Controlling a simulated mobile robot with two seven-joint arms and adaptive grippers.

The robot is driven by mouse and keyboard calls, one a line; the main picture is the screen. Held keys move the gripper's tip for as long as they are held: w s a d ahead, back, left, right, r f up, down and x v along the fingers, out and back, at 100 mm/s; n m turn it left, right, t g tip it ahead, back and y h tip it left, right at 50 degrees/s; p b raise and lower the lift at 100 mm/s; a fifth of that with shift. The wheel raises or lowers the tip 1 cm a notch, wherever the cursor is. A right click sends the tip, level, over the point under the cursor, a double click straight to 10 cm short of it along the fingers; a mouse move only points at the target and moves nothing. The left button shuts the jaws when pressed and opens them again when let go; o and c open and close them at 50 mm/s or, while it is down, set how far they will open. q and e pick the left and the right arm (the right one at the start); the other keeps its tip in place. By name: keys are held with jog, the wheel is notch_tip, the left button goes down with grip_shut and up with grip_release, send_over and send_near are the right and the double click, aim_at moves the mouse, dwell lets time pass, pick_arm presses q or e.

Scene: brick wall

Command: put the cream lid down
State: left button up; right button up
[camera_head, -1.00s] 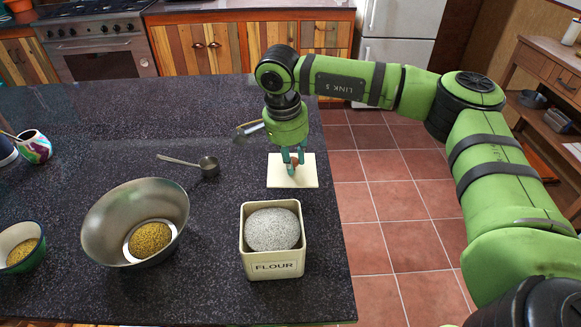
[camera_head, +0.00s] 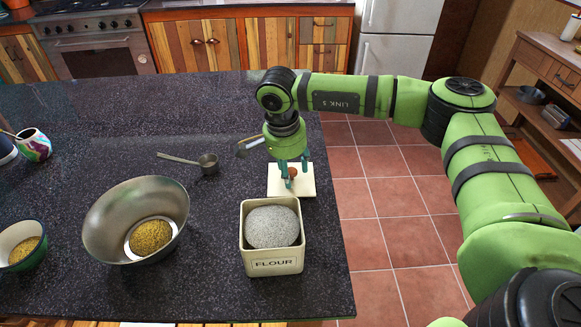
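The cream lid (camera_head: 303,188) is a flat square plate with a small brown knob (camera_head: 293,173). It appears to lie flat on the dark counter near its right edge, just behind the cream flour tin (camera_head: 272,266). My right gripper (camera_head: 293,176) points down over the lid. Its teal fingers are spread around the knob, with the knob showing between them. The tin is open at the top, and a grey speckled mound (camera_head: 272,227) shows inside it. My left gripper is not in view.
A metal bowl (camera_head: 105,215) with yellow grains stands left of the tin, and a smaller green-rimmed bowl (camera_head: 40,255) is farther left. A measuring scoop (camera_head: 207,162) lies behind them. The counter (camera_head: 100,120) is clear at the back left.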

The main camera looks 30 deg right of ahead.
jog(key=shift+r, duration=0.15)
jog(key=shift+r, duration=0.2)
notch_tip(320, 180, up, 12)
jog(key=a+b, duration=0.1)
jog(key=b, duration=0.2)
jog(key=shift+s+a+f, duration=0.2)
jog(key=shift+s+a, duration=0.1)
jog(key=shift+a, duration=0.1)
